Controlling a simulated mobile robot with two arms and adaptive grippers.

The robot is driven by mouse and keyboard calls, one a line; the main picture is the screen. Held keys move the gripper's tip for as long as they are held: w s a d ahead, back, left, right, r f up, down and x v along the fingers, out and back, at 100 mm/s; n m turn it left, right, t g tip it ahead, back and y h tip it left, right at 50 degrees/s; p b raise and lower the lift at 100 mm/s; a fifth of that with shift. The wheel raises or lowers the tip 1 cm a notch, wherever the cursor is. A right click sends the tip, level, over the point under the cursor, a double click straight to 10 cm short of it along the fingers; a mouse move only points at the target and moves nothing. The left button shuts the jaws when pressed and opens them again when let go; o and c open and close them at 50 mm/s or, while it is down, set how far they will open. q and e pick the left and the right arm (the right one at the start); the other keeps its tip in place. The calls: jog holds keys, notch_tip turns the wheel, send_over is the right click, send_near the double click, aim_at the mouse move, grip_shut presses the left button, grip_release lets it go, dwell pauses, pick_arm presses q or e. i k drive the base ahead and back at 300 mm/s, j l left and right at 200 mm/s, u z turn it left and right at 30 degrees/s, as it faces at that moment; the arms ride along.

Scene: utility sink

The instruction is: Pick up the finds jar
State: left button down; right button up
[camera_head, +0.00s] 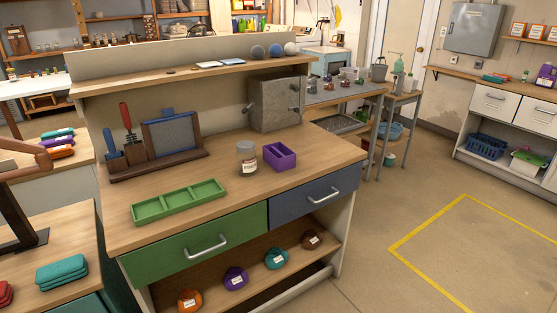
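The finds jar appears to be the small clear jar with a grey lid and white label (247,158). It stands upright on the wooden workbench top (225,211), right of the bench's middle. The label's text is too small to read for certain. A purple divided box (280,157) stands close to its right. Neither of my grippers shows in the head view, and nothing is holding the jar.
A green divided tray (179,201) lies front left of the jar. A wooden tool rack (160,167) stands behind the tray, and a grey block with knobs (276,104) stands behind the jar. Bare bench top lies in front of the jar. Open floor (400,205) lies to the right.

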aim_at(246, 162)
jog(key=i+l+u, duration=0.25)
jog(key=i+l, duration=0.15)
jog(key=l, duration=0.25)
jog(key=i+l+u, duration=0.15)
jog(key=l, duration=0.2)
